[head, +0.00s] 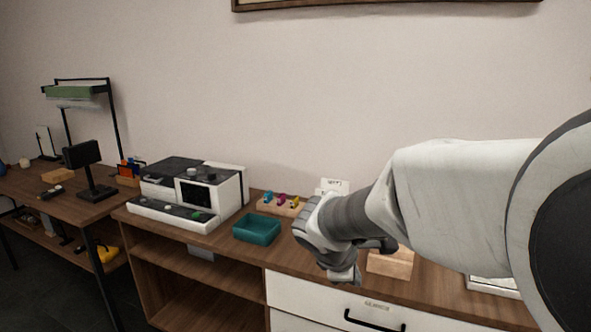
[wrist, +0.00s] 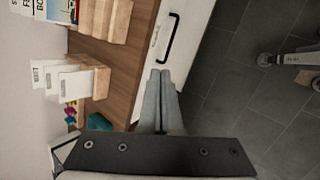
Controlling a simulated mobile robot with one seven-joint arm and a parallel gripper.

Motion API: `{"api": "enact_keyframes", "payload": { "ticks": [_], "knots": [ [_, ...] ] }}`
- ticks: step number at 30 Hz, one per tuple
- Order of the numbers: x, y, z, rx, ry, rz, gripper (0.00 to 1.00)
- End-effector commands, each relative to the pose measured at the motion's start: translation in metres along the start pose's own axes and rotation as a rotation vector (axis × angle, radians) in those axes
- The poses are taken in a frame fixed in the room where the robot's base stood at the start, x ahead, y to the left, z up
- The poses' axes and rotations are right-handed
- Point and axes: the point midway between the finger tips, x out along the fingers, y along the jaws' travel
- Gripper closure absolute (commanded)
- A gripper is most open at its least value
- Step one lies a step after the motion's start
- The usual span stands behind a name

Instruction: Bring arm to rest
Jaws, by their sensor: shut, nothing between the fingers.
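My arm reaches in from the right in the head view, with its wrist over the front part of the wooden counter (head: 228,238). My gripper (wrist: 160,74) is shut and empty in the wrist view. Its two fingers lie side by side, in front of the white drawer front and the counter's edge as that view shows it. In the head view my gripper (head: 343,276) shows only partly below the wrist, near the counter's front edge. Whether it touches anything cannot be told, but nothing is held.
A teal tray (head: 257,229) and a rack of coloured items (head: 281,204) stand left of my wrist. A wooden block (head: 390,263) is right of it. A white machine (head: 190,190) stands farther left. A black drawer handle (head: 374,323) juts from the front. Open floor (wrist: 245,100) lies beyond.

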Motion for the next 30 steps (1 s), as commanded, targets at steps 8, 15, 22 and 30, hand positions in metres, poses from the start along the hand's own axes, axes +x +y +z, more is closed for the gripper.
{"api": "enact_keyframes", "payload": {
  "ticks": [8, 15, 22, 30],
  "knots": [
    [-0.057, -0.048, 0.07, 0.56, 0.064, -0.108, 1.0],
    [-0.098, -0.098, 0.097, 0.999, 0.143, -0.208, 1.0],
    [-0.125, -0.137, 0.103, 1.318, 0.222, -0.294, 1.0],
    [-0.174, -0.119, 0.113, 1.401, 0.245, -0.325, 1.0]
  ]
}}
